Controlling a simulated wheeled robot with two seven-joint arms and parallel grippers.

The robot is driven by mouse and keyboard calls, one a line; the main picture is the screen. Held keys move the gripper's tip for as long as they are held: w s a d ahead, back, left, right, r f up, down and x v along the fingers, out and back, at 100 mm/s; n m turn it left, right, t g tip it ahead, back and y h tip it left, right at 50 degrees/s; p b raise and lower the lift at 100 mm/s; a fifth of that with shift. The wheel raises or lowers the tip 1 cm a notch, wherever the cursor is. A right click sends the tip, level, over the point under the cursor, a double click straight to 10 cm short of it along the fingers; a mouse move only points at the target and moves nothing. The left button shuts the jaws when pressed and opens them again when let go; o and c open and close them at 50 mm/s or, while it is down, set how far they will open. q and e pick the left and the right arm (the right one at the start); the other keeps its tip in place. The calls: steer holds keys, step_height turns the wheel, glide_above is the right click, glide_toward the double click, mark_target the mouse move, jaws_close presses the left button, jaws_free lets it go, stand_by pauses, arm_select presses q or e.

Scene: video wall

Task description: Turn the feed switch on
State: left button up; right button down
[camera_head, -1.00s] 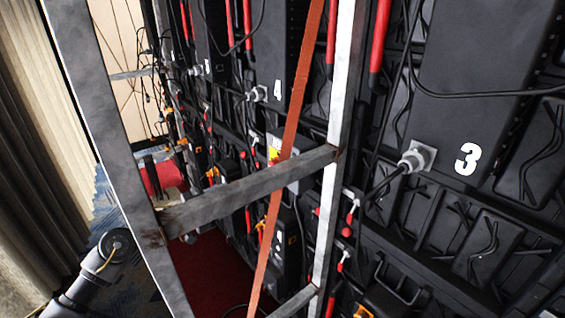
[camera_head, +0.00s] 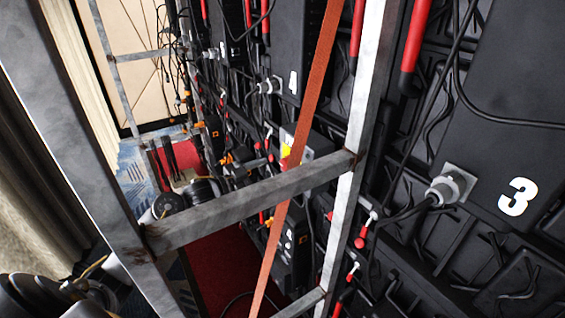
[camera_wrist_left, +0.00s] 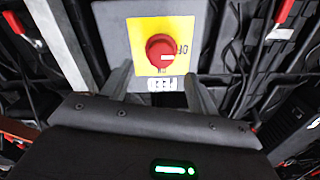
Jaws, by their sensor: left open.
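The feed switch is a red round knob (camera_wrist_left: 160,49) on a yellow plate (camera_wrist_left: 140,30) on a grey box. A white mark shows on the knob's lower right; small dark lettering sits right of and below it. In the head view, the box's yellow plate (camera_head: 286,151) shows behind the metal frame, partly covered by its crossbar and an orange strap. My left gripper (camera_wrist_left: 158,68) is open, its fingers apart just below the knob in the wrist view, with nothing between them. In the head view my left gripper (camera_head: 264,160) is beside the box, partly hidden. My right gripper is not in view.
A metal frame with a crossbar (camera_head: 245,205) and the orange strap (camera_head: 312,120) stand before the wall. Black panels (camera_head: 515,130) with cables and red handles (camera_head: 415,40) line the right. A red floor strip (camera_head: 225,265) lies below.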

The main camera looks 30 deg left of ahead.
mark_target(283, 166)
arm_select(q)
steer(key=p+x, duration=0.1)
steer(key=x, duration=0.3)
steer(key=shift+w+r, duration=0.1)
steer(key=shift+w, duration=0.2)
steer(key=shift+w+d+p, duration=0.35)
steer(key=shift+w+p, duration=0.05)
steer(key=shift+w, duration=0.1)
steer(key=shift+w+d, duration=0.15)
steer(key=shift+w, duration=0.05)
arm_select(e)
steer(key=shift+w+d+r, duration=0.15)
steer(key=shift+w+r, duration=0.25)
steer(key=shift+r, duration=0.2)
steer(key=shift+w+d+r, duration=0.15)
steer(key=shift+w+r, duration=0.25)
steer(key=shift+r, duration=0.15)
arm_select(q)
steer(key=c, duration=1)
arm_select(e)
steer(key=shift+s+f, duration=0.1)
